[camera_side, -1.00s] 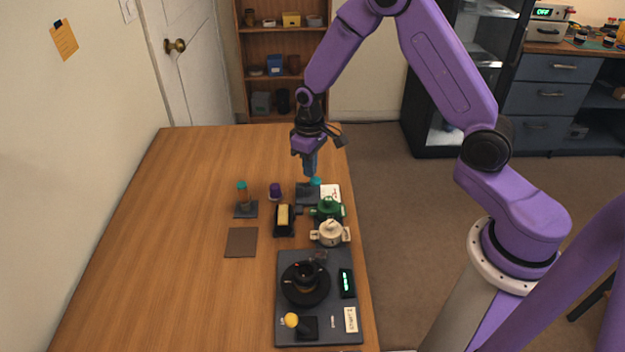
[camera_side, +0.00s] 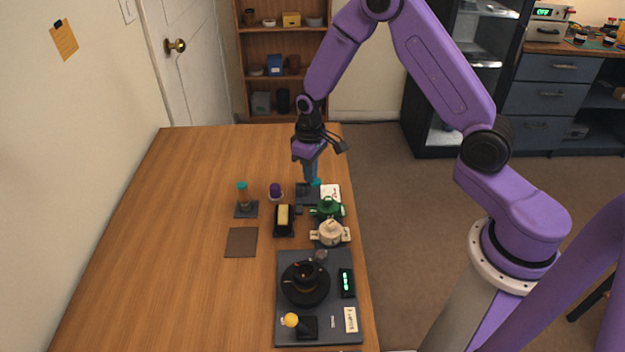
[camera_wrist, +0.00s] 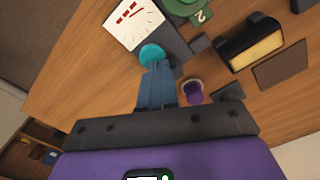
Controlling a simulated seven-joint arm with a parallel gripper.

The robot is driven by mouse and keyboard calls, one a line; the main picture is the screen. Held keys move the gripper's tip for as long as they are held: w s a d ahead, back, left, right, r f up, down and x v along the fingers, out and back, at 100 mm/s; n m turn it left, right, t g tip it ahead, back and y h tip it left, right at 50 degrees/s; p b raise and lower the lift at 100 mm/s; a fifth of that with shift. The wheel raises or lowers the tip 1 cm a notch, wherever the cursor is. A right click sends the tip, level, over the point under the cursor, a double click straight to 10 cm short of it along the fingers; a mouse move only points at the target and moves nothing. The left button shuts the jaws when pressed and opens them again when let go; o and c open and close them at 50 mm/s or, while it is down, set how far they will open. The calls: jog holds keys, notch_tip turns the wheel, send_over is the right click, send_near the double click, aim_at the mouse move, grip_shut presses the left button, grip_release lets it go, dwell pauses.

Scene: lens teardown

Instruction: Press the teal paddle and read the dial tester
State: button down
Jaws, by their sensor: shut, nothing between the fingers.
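The teal paddle (camera_side: 317,182) sits on a dark base (camera_side: 303,194) near the table's right edge. In the wrist view it shows as a round teal cap (camera_wrist: 151,53) at my fingertips. My gripper (camera_side: 311,182) points down at it, its blue fingers (camera_wrist: 157,72) shut and empty. The tips look to be at or on the paddle; contact cannot be told for sure. The dial tester's white face (camera_side: 331,194) with red marks (camera_wrist: 134,22) lies beside the paddle. Its reading is too small to make out.
Near my gripper stand a green pot (camera_side: 328,209), a cream pot (camera_side: 330,233), a yellow-topped black block (camera_side: 284,218), a purple item (camera_side: 275,191) and a teal-topped post (camera_side: 242,194). A dark tray (camera_side: 286,335) fills the front. The table's left side is clear.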

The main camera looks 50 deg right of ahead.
jog(key=shift+f, duration=0.8)
dwell(0.6)
jog(key=shift+r, duration=3.75)
jog(key=shift+a+r, duration=0.1)
jog(key=shift+a, duration=0.05)
jog(key=s+a+r+n, duration=0.3)
jog(key=s+r, duration=0.2)
jog(key=s, duration=0.6)
jog(key=s+a+r+n, duration=0.4)
jog(key=s+r, duration=0.1)
jog(key=s, duration=0.5)
jog(key=s+d+r+n, duration=0.2)
jog(key=s+d, duration=0.1)
jog(key=s, duration=0.7)
jog(key=shift+s+d+n, duration=0.15)
jog(key=shift+d+n, duration=0.1)
jog(key=shift+n, duration=0.05)
